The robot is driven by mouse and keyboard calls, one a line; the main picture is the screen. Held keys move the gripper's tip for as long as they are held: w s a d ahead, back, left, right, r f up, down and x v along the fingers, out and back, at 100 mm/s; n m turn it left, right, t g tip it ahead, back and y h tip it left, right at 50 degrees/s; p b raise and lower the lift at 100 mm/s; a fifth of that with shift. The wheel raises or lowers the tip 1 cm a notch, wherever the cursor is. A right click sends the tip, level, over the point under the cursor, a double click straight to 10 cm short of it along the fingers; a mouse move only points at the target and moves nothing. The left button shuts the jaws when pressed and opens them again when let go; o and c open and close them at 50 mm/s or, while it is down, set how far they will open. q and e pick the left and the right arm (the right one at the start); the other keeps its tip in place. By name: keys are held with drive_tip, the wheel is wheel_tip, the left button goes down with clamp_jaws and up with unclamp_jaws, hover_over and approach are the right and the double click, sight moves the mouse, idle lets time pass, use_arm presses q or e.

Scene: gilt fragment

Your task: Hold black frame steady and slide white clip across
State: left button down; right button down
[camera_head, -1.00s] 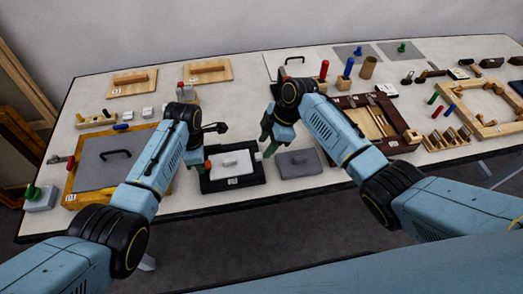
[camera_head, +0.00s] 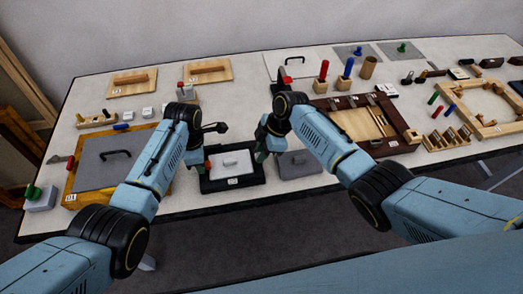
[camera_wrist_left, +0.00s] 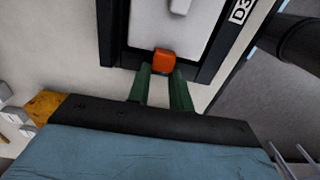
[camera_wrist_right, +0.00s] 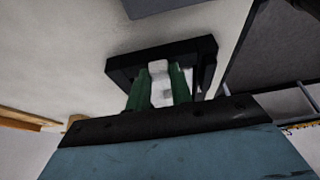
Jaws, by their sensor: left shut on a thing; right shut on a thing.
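The black frame (camera_head: 215,188) lies near the table's front edge, around a white panel (camera_head: 232,168) with a small handle. My left gripper (camera_head: 203,165) is at its left side. In the left wrist view, its green fingers are shut on an orange block (camera_wrist_left: 164,61) at the frame's edge (camera_wrist_left: 110,40). My right gripper (camera_head: 262,157) is at the frame's right side. In the right wrist view, its green fingers are shut on the white clip (camera_wrist_right: 158,68), at the black frame (camera_wrist_right: 188,48). The fingers hide part of the clip.
A grey plate (camera_head: 298,164) lies just right of the frame. A wooden board with a grey panel (camera_head: 100,165) is on the left, and a dark brown wooden frame (camera_head: 405,135) is on the right. Coloured pegs and blocks stand further back.

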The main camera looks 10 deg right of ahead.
drive_tip(key=shift+a, duration=1.05)
drive_tip(key=c, duration=1.2)
unclamp_jaws()
drive_tip(key=shift+c, duration=0.2)
drive_tip(key=shift+d+r, duration=0.1)
drive_tip(key=v, duration=1.2)
use_arm(q)
drive_tip(key=c, duration=1.2)
unclamp_jaws()
